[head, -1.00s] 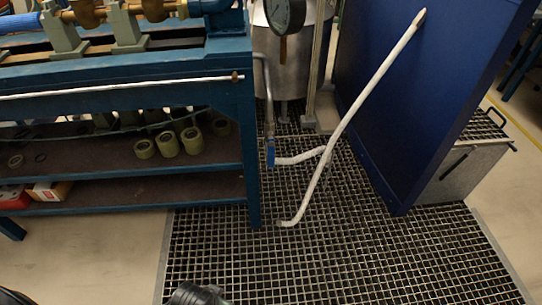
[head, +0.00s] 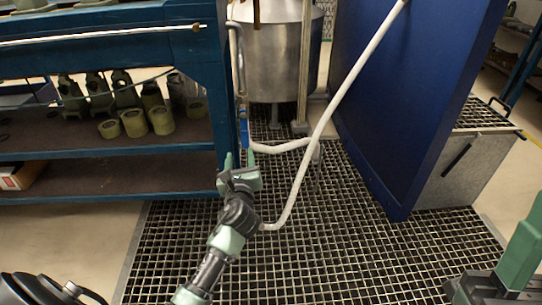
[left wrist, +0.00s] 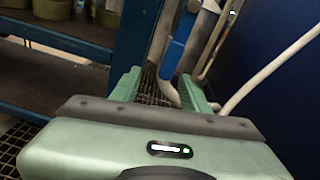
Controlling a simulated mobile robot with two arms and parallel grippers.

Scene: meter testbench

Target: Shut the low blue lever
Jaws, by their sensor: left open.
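The low blue lever (head: 244,133) is a small blue piece by the bench's right leg, at the lower end of a thin vertical pipe (head: 238,70). It points up and down, roughly in line with the pipe. My left gripper (head: 240,162) is open just below and in front of it. In the left wrist view the blue lever (left wrist: 177,52) shows beyond the gap between the green fingertips (left wrist: 165,85). I cannot tell whether they touch it.
A white hose (head: 335,95) runs from the pipe across the floor grating (head: 350,230) and up the blue panel (head: 410,110). The blue bench (head: 205,80) with shelves stands left. A steel tank (head: 280,55) stands behind. The grating in front is clear.

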